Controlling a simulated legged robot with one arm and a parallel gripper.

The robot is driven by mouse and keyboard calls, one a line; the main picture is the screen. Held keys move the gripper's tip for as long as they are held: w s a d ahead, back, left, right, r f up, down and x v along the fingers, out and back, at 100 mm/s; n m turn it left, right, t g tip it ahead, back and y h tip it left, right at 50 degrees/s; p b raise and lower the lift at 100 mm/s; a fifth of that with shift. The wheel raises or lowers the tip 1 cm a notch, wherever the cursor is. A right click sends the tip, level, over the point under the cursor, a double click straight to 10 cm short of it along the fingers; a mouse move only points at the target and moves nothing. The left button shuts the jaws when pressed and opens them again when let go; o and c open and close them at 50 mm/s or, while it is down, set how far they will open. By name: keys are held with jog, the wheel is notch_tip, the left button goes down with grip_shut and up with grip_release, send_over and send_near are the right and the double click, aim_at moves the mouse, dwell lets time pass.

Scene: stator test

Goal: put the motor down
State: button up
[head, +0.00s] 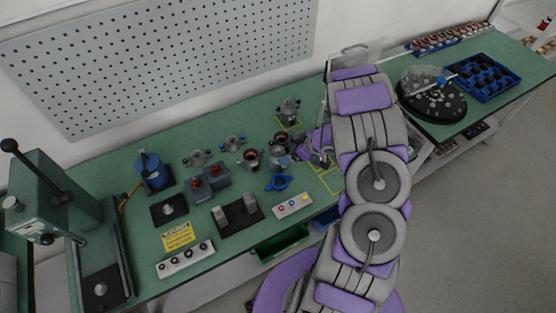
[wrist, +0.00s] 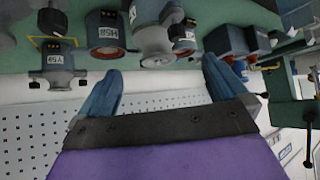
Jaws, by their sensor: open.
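My gripper (wrist: 162,72) is open, with its two blue fingers apart and nothing held between them. In the head view my gripper (head: 318,150) is low over the bench, beside a cluster of motors. A grey motor (wrist: 153,42) with a flanged end stands just beyond the fingertips in the wrist view, which looks upside down. A motor with a reddish ring (wrist: 108,32) is beside it. In the head view one motor (head: 289,110) stands in a yellow square. My arm and gripper hide part of the cluster.
The green bench (head: 130,215) carries a blue ring-shaped part (head: 278,183), a button box (head: 292,206) and dark fixtures (head: 238,213). A press (head: 50,205) stands at the left. A round dark tray (head: 432,100) and blue crate (head: 484,78) lie right of my arm.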

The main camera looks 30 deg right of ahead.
aim_at(282, 151)
jog(key=shift+w+b+x, duration=0.2)
jog(key=shift+b+x, duration=0.2)
jog(key=shift+x, duration=3.45)
jog(key=shift+d+r, duration=0.1)
jog(key=shift+d, duration=0.1)
jog(key=shift+c, duration=0.3)
grip_shut()
notch_tip(282, 151, up, 10)
jog(key=shift+r+p, duration=0.1)
jog(key=shift+p, duration=0.75)
jog(key=w+a+r+m+t+h+b, duration=0.1)
jog(key=w+a+r+m+b, duration=0.1)
jog(key=w+a+r+b, duration=0.15)
jog(key=s+a+r+m+h+b, duration=0.1)
jog(key=a+r+m+h+b, duration=0.1)
jog(key=a+r, duration=0.2)
jog(key=s+a+r+m+h+b, duration=0.1)
jog(key=a+r+m+h+b, duration=0.1)
jog(key=a, duration=0.7)
notch_tip(282, 151, up, 2)
jog(key=shift+s+r+m+t, duration=0.15)
jog(key=shift+s+m+t, duration=0.1)
jog(key=shift+m+t, duration=0.25)
